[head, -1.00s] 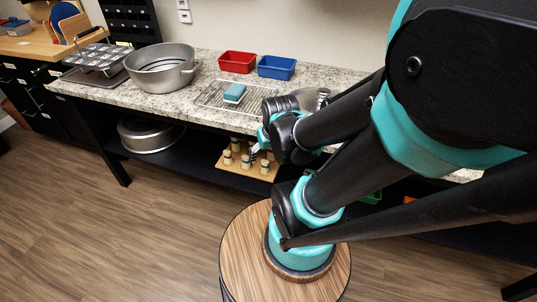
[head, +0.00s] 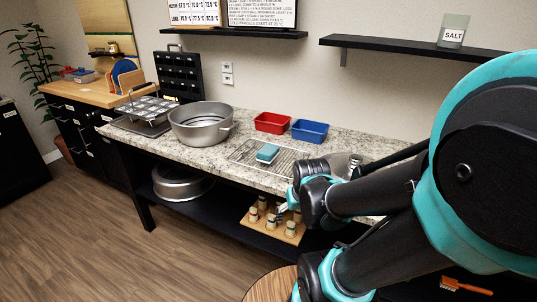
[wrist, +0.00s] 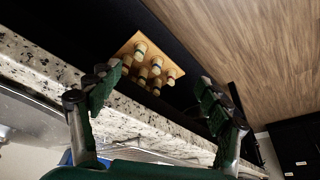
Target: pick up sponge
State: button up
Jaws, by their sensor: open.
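The sponge (head: 267,153) is a small blue-teal block. It lies on a wire rack (head: 242,154) on the speckled counter in the head view. I cannot make it out in the wrist view. My gripper (wrist: 160,82) is open and empty in the wrist view, its two dark green fingers spread apart. In the head view it is at the counter's front edge, below and to the right of the sponge and apart from it, and is partly hidden by my arm.
A large metal pot (head: 201,128), a red bin (head: 271,123) and a blue bin (head: 309,131) stand on the counter (head: 215,157). A muffin tin (head: 147,109) is at the left. On the lower shelf are a wooden board with several pegs (head: 291,230) and a metal pan (head: 180,184).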

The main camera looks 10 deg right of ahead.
jog(key=w+a+r+m+h, duration=0.1)
jog(key=w+a+r+m, duration=0.15)
jog(key=w+r, duration=0.8)
jog(key=m+h, duration=0.2)
jog(key=m, duration=0.3)
send_near(268, 149)
jog(key=shift+n, duration=0.25)
jog(key=x, duration=0.4)
jog(key=shift+w+d, duration=0.25)
jog(key=shift+d, duration=0.05)
jog(key=shift+s+a+x, duration=0.15)
jog(key=shift+x, duration=1.3)
jog(key=shift+s+a+x, duration=0.1)
jog(key=shift+a+x, duration=0.05)
jog(key=shift+x, duration=1.3)
jog(key=shift+f, duration=0.4)
jog(key=shift+c, duration=0.2)
jog(key=c, duration=1.1)
jog(key=shift+r, duration=0.1)
